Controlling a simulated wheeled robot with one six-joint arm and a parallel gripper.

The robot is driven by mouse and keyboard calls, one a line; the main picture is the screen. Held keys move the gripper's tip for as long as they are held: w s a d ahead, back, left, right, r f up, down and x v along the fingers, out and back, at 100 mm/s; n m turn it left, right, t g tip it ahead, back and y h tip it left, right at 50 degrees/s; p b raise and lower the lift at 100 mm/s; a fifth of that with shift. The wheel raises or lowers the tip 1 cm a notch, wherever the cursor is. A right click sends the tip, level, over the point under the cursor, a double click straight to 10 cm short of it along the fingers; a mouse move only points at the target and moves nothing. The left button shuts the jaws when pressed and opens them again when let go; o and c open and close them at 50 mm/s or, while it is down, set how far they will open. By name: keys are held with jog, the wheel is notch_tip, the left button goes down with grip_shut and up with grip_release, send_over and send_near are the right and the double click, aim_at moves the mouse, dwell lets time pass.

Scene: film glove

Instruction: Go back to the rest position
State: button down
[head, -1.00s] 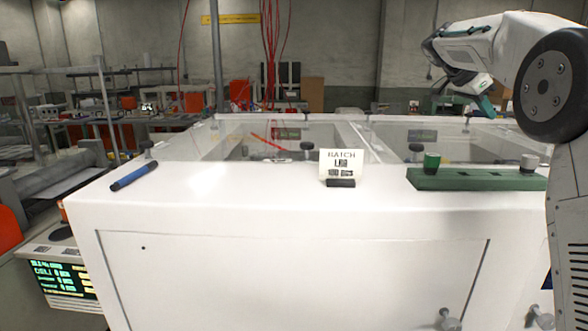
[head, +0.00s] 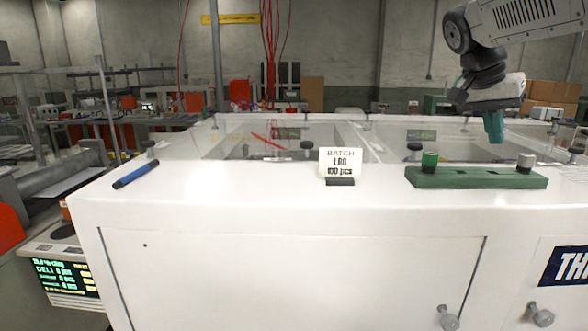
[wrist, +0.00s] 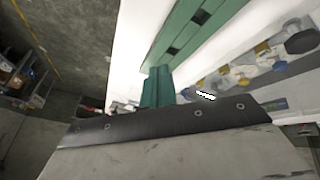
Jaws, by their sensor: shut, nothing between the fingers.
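My gripper (head: 494,128) hangs at the upper right of the head view, its teal fingers pointing down. It is shut and empty, above and behind the green block. The fingers (wrist: 158,88) also show in the wrist view, together, with the green block (wrist: 190,35) beyond them. In the head view the green block (head: 470,179) lies on the white top at the right. A green knob-like piece (head: 429,160) stands at its left end and a grey one (head: 525,161) at its right end.
The white machine top (head: 240,190) has a wide clear area. A batch card (head: 340,162) stands near its middle and a blue marker (head: 135,174) lies at the left. Clear covers with dark knobs are behind. A display (head: 65,277) is at the lower left.

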jog(key=s+a+f+n+y, duration=0.1)
jog(key=s+a+f+n, duration=0.2)
jog(key=s+f, duration=0.3)
jog(key=s+a+f+n+y, duration=0.2)
jog(key=s+a+f+n, duration=0.2)
jog(key=s, duration=0.9)
jog(key=s+a+f+n+y, duration=0.2)
jog(key=s+a+f, duration=0.3)
jog(key=s+f, duration=0.3)
jog(key=shift+s+a+f+n+t, duration=0.35)
jog(key=shift+s+n, duration=0.35)
jog(key=shift+s, duration=0.4)
